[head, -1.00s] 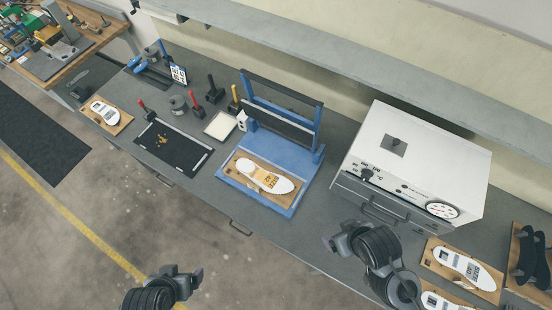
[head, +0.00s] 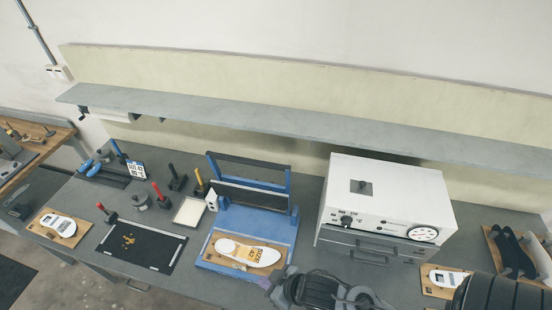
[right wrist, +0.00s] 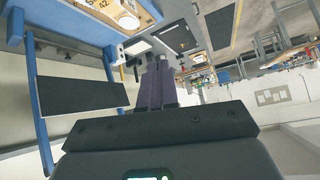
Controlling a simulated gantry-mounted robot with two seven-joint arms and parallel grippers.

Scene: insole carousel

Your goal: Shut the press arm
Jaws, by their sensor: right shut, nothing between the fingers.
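The blue press (head: 252,222) stands on the bench, and its arm (head: 250,193), a blue frame with dark bars, is raised upright at the back. A white insole (head: 247,252) lies on a wooden board on the press base. My right gripper (head: 272,283) is at the front right corner of the base, shut and empty, apart from the arm. In the right wrist view the shut fingers (right wrist: 156,70) point toward the bench, with the arm's black plate (right wrist: 80,95) and blue bars at the left. My left gripper is out of view.
A white oven (head: 385,205) stands right of the press. A black mat (head: 140,246), a pale tray (head: 189,212) and several upright-handled tools stand to its left. A grey shelf (head: 300,125) runs above the bench's back.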

